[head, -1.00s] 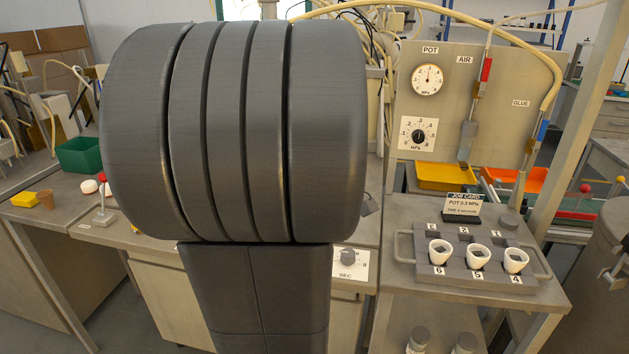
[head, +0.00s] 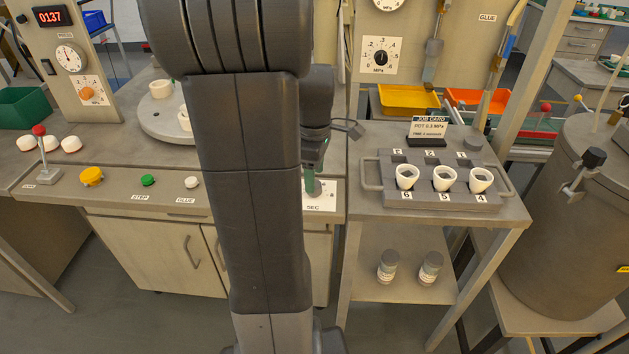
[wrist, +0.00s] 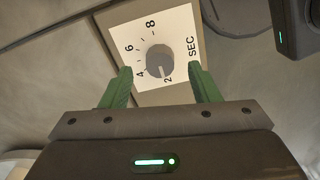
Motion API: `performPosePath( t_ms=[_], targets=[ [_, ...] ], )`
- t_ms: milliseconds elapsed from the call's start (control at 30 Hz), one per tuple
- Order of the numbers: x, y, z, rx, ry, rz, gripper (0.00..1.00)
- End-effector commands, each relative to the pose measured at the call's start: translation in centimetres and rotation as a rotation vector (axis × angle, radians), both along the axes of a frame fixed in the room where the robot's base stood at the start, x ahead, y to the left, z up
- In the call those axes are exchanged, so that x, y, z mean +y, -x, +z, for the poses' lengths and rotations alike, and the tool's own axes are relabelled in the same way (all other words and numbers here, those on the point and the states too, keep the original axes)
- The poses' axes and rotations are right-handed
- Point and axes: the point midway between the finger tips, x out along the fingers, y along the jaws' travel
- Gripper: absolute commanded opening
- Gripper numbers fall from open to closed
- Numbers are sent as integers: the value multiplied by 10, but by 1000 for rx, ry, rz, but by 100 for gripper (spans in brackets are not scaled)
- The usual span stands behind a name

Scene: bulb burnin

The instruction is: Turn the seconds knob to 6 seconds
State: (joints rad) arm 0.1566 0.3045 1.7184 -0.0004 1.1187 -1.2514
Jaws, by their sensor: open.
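The seconds knob (wrist: 160,61) is a round grey knob on a white dial plate (wrist: 181,27) marked 2, 4, 6, 8 and SEC, in the wrist view. I cannot tell clearly which number it points to. My gripper (wrist: 161,68) has green fingers, open, one on each side of the knob in the picture, with visible gaps to it. Contact is not visible. In the head view, my gripper (head: 312,186) is in front of the SEC plate (head: 326,198) on the bench front, and the knob is hidden behind it.
A job card (head: 428,127) stands behind a grey tray (head: 375,172) holding white cups on the right cart. Bench buttons, including a green one (head: 148,180), lie left of my arm. A large grey tank (head: 570,230) stands at the far right.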

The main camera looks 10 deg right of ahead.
Motion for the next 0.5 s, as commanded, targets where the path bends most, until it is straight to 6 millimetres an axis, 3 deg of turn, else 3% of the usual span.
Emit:
performPosePath(
  t_ms=[200,500],
  targets=[
    [0,0,-20,1,0,0,56],
    [0,0,-22,0,0,-1,56]
  ],
)
